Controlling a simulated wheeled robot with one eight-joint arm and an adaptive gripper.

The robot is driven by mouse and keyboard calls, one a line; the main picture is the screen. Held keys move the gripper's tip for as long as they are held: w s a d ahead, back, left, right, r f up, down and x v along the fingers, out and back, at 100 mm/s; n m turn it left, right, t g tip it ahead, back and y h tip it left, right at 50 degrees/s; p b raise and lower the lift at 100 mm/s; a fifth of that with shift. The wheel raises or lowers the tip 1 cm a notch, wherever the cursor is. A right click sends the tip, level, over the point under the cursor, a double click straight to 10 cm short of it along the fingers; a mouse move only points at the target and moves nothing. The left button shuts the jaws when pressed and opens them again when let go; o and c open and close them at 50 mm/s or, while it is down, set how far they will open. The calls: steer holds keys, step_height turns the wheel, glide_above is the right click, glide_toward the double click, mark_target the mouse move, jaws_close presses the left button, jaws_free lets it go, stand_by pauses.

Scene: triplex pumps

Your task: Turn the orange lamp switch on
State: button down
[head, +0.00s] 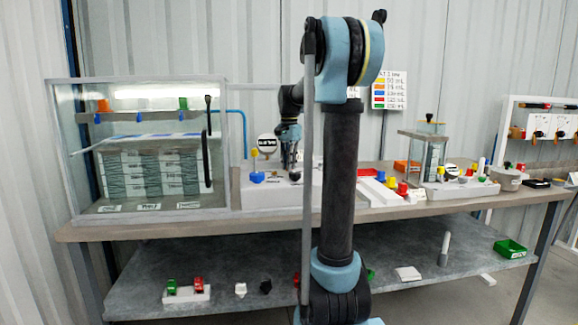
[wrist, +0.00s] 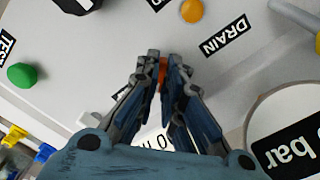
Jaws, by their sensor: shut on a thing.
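In the wrist view a small orange-red piece, which looks like the orange lamp switch (wrist: 163,74), shows between the fingertips of my gripper (wrist: 162,62). The fingers are closed on it and hide most of it. Whether it is on or off cannot be told. A white label below it is partly covered by the fingers. In the head view my gripper (head: 291,166) points down at the top of a white panel box (head: 265,193) on the bench. The switch cannot be made out there.
Around the fingers on the panel are a green knob (wrist: 22,76), a yellow-orange knob (wrist: 191,11) and a gauge marked bar (wrist: 262,118). In the head view a glass tank (head: 215,180) stands left of the box. Coloured knobs (head: 402,187) stand to the right.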

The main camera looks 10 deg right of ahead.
steer(key=shift+a+m, duration=0.1)
steer(key=shift+m, duration=0.5)
steer(key=shift+w+m, duration=0.1)
steer(key=shift+m, duration=0.2)
steer(key=c, duration=1.7)
jaws_free()
steer(key=shift+r, duration=0.1)
step_height(320, 180, up, 12)
steer(key=shift+f, duration=0.15)
